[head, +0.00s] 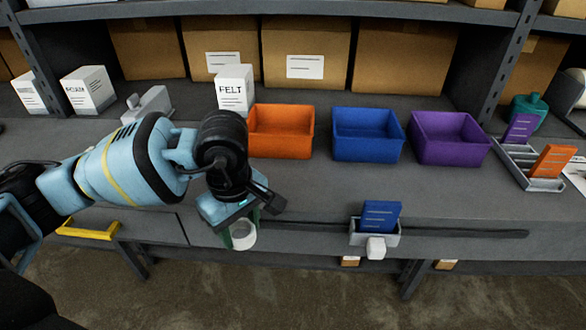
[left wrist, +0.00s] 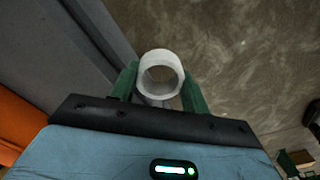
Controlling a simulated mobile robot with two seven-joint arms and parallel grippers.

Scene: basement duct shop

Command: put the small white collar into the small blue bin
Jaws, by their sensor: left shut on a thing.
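The small white collar (head: 243,235) is a short white ring, held at the front edge of the bench in the head view. It also shows in the left wrist view (left wrist: 161,74), between two green fingers. My left gripper (head: 241,232) is shut on the collar, with a finger on each side of it. The small blue bin (head: 367,136) stands on the bench to the right of and behind the gripper, between two other bins. The part of its inside that shows looks empty. My right gripper is not in view.
An orange bin (head: 281,131) and a purple bin (head: 448,138) flank the blue one. A white FELT box (head: 234,88) stands behind my left arm. A grey holder (head: 374,236) with a blue card is at the front edge. The bench before the bins is clear.

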